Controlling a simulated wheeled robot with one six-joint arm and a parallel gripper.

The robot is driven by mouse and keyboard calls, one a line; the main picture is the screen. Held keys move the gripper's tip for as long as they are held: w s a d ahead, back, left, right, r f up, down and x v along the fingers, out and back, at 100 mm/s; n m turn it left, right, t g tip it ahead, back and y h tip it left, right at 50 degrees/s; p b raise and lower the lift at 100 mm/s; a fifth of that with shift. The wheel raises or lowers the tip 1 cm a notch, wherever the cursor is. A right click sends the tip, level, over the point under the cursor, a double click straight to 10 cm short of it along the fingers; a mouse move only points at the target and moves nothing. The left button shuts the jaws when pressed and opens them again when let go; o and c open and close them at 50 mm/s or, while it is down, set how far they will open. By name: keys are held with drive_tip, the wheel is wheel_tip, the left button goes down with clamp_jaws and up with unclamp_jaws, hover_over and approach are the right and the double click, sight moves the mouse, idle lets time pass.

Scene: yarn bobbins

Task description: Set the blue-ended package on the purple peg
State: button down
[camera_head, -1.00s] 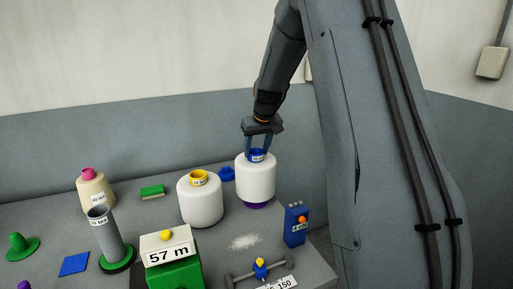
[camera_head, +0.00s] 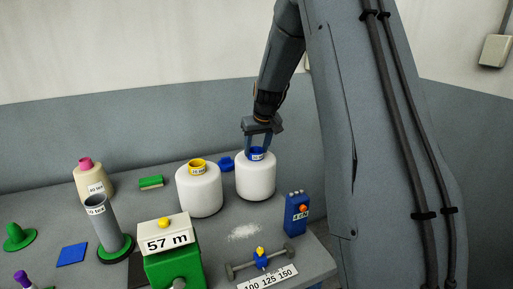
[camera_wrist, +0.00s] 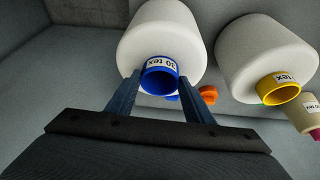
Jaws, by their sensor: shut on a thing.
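The blue-ended package (camera_head: 256,178) is a white yarn package, upright at the back right of the table. Its blue tube end (camera_head: 256,154) points up and bears a tex label. My gripper (camera_head: 257,146) is above it, shut on this blue end. In the wrist view the blue end (camera_wrist: 160,62) sits between my two fingers. No purple shows under the package now; the spot where purple showed earlier is hidden by it. I cannot see whether the package rests fully down.
A yellow-ended white package (camera_head: 199,192) stands just left, with a low blue piece (camera_head: 226,163) behind. A blue box with an orange knob (camera_head: 297,213) is front right. A green "57 m" device (camera_head: 174,264) is in front. A small purple piece (camera_head: 21,278) is far left.

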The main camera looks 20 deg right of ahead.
drive_tip(key=shift+f, duration=0.1)
idle(0.6)
drive_tip(key=c, duration=0.9)
unclamp_jaws()
drive_tip(key=shift+o, duration=0.5)
drive_tip(key=shift+s+f, duration=0.1)
drive_tip(key=shift+f, duration=0.15)
drive_tip(key=b+v, duration=0.2)
drive_tip(key=v, duration=0.6)
drive_tip(key=s+a+f+g, duration=0.1)
drive_tip(key=s+a+f, duration=0.3)
drive_tip(key=s, duration=0.6)
drive_tip(key=s+a+f+g, duration=0.1)
drive_tip(key=s+a+f, duration=0.3)
drive_tip(key=s, duration=0.6)
drive_tip(key=s+a+f+g, duration=0.1)
drive_tip(key=s+a+f, duration=0.3)
drive_tip(key=s, duration=0.6)
drive_tip(key=shift+a, duration=1.15)
